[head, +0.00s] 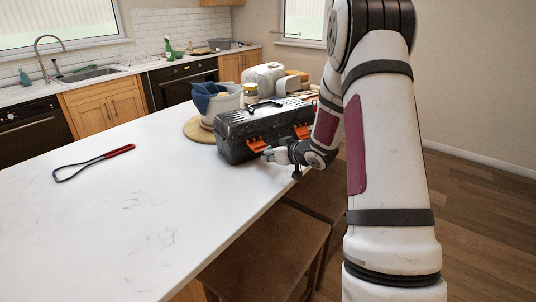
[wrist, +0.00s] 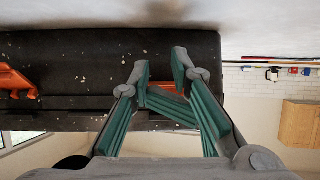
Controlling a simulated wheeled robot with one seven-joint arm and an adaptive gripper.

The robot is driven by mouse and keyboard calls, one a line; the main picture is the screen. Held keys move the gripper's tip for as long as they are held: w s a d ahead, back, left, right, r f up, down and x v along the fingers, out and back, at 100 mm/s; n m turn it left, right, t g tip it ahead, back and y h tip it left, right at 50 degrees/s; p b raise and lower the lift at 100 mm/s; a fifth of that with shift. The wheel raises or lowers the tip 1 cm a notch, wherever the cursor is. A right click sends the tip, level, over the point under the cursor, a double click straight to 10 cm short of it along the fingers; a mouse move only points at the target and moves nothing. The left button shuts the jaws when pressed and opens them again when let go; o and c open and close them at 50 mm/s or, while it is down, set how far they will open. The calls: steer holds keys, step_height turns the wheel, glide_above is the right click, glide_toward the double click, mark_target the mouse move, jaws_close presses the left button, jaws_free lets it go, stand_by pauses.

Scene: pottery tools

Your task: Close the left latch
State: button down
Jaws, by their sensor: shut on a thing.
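A black toolbox (head: 235,131) with a dark top handle stands on the white counter. Two orange latches are on its near long side: the left latch (head: 257,145) and the right latch (head: 302,131). My gripper (head: 272,154) is at the left latch, in front of the box. In the wrist view, my gripper's grey fingertips (wrist: 160,73) with teal inner pads are at the toolbox (wrist: 75,60). A strip of the orange left latch (wrist: 187,88) shows between the fingers, mostly hidden. The right latch (wrist: 14,80) is at the left edge there.
Behind the toolbox are a grey pot (head: 222,101) with a blue cloth on a round wooden board (head: 196,131), and a white container (head: 264,76). A red-handled wire tool (head: 92,163) lies at the left. The front counter is clear. Wooden stools (head: 268,247) stand below its edge.

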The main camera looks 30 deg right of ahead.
mark_target(263, 145)
steer(key=shift+s+d+r+p, duration=0.1)
steer(key=shift+s+r+p, duration=0.15)
steer(key=shift+s+r, duration=0.25)
steer(key=shift+s+r+p, duration=0.2)
steer(key=shift+s+r, duration=0.1)
steer(key=shift+r, duration=0.35)
steer(key=shift+s+r+p, duration=0.1)
steer(key=shift+r+p, duration=0.6)
steer(key=shift+w+r+p, duration=1.25)
steer(key=shift+r+p, duration=0.05)
steer(key=shift+r, duration=0.2)
steer(key=shift+w+a, duration=0.2)
steer(key=shift+w, duration=0.8)
steer(key=shift+s, duration=0.1)
